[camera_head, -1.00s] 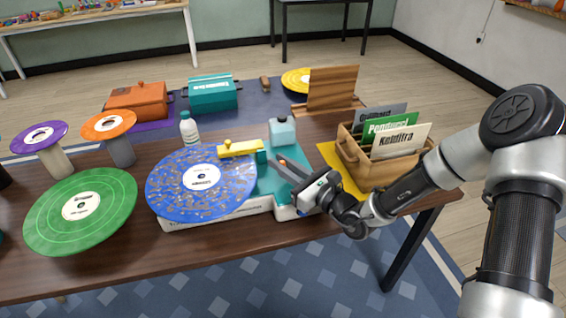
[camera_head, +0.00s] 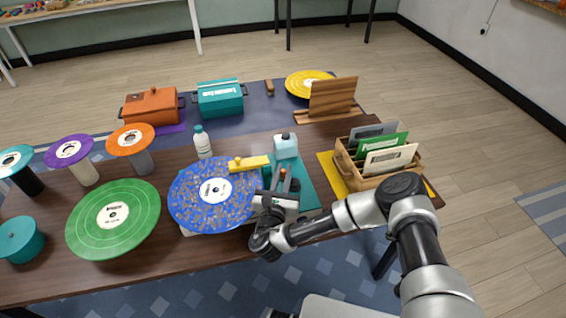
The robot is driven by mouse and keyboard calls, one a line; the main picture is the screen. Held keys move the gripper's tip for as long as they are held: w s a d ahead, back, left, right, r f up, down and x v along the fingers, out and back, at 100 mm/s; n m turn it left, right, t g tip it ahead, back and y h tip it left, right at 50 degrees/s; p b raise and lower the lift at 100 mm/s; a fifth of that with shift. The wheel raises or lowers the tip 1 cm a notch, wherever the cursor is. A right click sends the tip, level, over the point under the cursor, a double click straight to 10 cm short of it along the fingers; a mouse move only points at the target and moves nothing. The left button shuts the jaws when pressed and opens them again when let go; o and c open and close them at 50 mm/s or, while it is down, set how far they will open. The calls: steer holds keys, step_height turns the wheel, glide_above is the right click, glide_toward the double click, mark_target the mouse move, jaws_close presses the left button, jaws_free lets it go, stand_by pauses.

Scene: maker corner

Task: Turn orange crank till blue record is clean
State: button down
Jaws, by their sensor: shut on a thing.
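The blue record (camera_head: 198,208) lies flat on the white and teal cleaning machine (camera_head: 308,196), with tan specks scattered over its surface around a white label. A yellow arm (camera_head: 250,163) reaches over its far right edge. My gripper (camera_head: 284,184) is at the right of the record, over the machine, and is shut on the orange crank (camera_head: 283,173). Only a small orange part of the crank shows; my gripper hides the rest.
A pale blue bottle (camera_head: 286,147) stands just behind my gripper. A white bottle (camera_head: 203,144) stands behind the record. A wooden crate (camera_head: 372,179) with record sleeves is at right, and a green record (camera_head: 113,219) at left.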

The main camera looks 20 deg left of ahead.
steer(key=shift+w+d+r+m+h+p, duration=0.1)
steer(key=shift+w+m+h+p, duration=0.2)
steer(key=shift+m+h, duration=0.7)
steer(key=shift+w+m+h+p, duration=0.3)
steer(key=shift+m+h, duration=0.2)
steer(key=shift+h, duration=0.9)
steer(key=c, duration=1.7)
jaws_free()
steer(key=shift+s, duration=0.1)
